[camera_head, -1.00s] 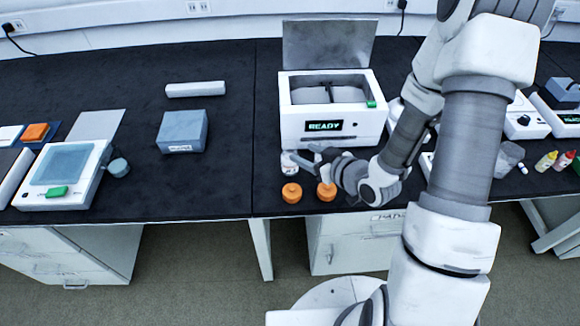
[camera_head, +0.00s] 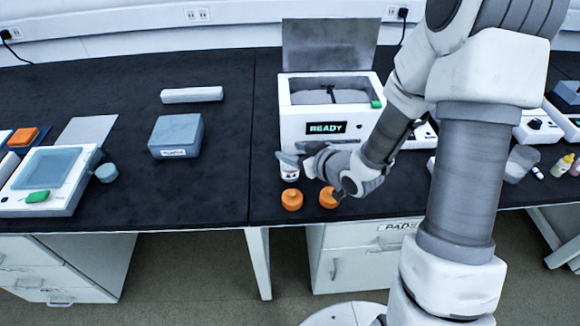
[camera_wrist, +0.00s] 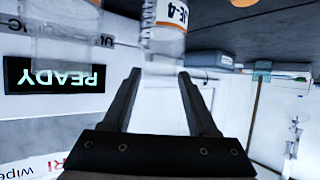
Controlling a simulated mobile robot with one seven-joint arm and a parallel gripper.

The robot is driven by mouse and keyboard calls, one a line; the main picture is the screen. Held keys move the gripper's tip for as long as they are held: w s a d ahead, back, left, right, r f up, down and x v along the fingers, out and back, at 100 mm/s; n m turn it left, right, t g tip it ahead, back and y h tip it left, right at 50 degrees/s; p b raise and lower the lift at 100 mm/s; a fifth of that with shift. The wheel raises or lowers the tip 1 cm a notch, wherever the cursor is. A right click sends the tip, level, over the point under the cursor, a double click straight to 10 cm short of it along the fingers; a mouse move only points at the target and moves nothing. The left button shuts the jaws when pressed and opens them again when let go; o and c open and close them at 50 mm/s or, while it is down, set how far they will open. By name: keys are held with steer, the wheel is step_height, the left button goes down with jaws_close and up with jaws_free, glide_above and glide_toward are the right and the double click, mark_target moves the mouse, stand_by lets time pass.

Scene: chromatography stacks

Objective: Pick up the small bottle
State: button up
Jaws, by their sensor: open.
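The small bottle (camera_head: 290,174) stands on the black bench in front of the white instrument, partly hidden by my gripper in the head view. In the wrist view, a clear bottle (camera_wrist: 164,48) with a white label ending in "E-4" appears upside down at the top edge. My gripper (camera_wrist: 159,73) is open and empty, its two fingertips just short of this bottle and roughly in line with its sides. In the head view my gripper (camera_head: 297,157) is low, beside the small bottle. Whether the fingers overlap the bottle in depth is hard to tell.
The instrument (camera_head: 300,143) reads READY, lid raised. Two orange-capped containers (camera_head: 291,199) (camera_head: 328,197) stand close in front, near the bench edge. Another clear, blurred vessel (camera_wrist: 65,40) shows left in the wrist view. A blue-grey box (camera_head: 176,136) sits left; bench between is clear.

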steer(key=x, duration=0.2)
steer(key=f+b+x, duration=0.1)
steer(key=x, duration=0.1)
steer(key=shift+f, duration=0.15)
steer(key=shift+w+a, duration=0.1)
steer(key=shift+w, duration=0.2)
jaws_close()
